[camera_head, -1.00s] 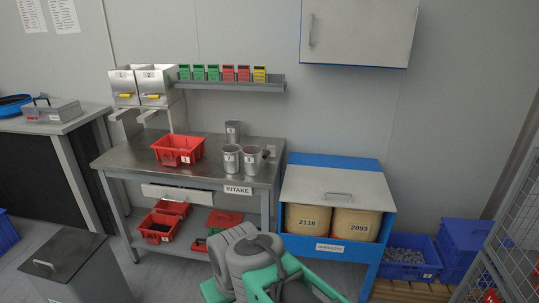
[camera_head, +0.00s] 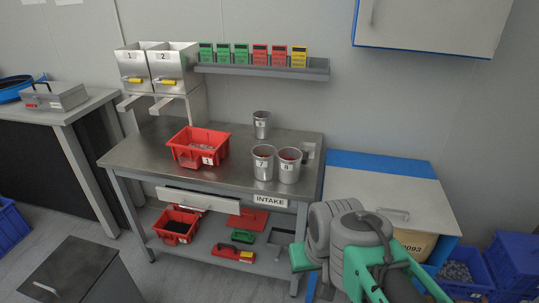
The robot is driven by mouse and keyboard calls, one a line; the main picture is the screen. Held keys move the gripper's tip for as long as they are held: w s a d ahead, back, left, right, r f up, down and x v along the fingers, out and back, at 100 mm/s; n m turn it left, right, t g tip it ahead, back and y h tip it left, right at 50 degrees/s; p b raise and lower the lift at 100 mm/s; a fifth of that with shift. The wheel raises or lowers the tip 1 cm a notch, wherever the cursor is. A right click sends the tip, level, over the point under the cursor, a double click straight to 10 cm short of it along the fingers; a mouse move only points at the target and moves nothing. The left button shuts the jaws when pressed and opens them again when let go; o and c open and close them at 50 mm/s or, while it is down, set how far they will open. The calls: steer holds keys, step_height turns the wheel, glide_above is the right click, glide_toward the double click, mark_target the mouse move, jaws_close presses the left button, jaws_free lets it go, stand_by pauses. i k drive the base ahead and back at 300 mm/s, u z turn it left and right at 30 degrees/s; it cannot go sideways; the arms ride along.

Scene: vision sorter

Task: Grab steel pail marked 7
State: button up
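The steel pail marked 7 (camera_head: 263,170) stands upright near the front right of the steel intake table (camera_head: 150,152). A steel pail marked 8 (camera_head: 289,173) stands close on its right. A third steel pail (camera_head: 261,119) stands farther back; its label is too small to read surely. My grey and green arm shows at the lower right, in front of the blue cabinet and to the right of the pails, apart from them in the picture. I cannot make out my gripper's fingers in this view.
A red bin marked 1 (camera_head: 186,156) sits left of the pails. A small grey fixture (camera_head: 308,151) is at the table's right edge. A wall shelf (camera_head: 270,68) with coloured boxes hangs above. A blue cabinet (camera_head: 370,160) stands at right. A grey lidded box (camera_head: 75,275) is at front left.

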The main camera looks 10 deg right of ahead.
mark_target(264, 156)
steer(key=u, duration=0.65)
steer(key=i, duration=0.85)
steer(key=u, duration=0.85)
